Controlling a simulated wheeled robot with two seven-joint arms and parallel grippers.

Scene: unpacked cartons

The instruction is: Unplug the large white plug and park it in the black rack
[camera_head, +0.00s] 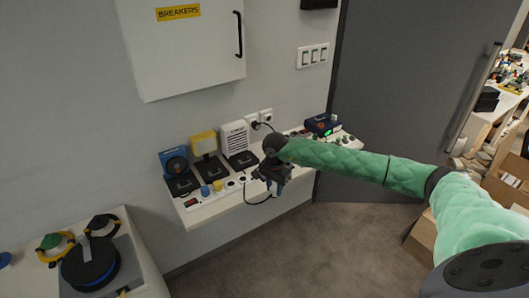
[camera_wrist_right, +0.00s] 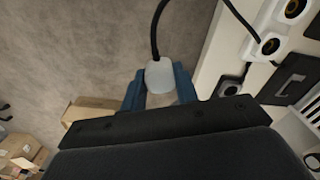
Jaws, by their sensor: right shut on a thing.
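My right gripper (camera_head: 274,182) is at the front edge of the wall shelf (camera_head: 230,205). In the right wrist view its blue fingers (camera_wrist_right: 160,92) are shut on the large white plug (camera_wrist_right: 160,74), whose black cord runs up out of the picture. The plug is clear of the white socket strip (camera_wrist_right: 262,48), with the floor behind it. In the head view the gripper hides the plug, and a black cord loop (camera_head: 258,201) hangs below the shelf edge. I cannot make out the black rack for certain. My left gripper is not in view.
A blue device (camera_head: 174,162), a yellow one (camera_head: 203,142) and a white louvred one (camera_head: 234,137) stand along the shelf's back. Coloured plugs (camera_head: 206,190) sit on the strip's left. A dark blue box (camera_head: 322,124) stands right. A breaker cabinet (camera_head: 185,50) hangs above.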

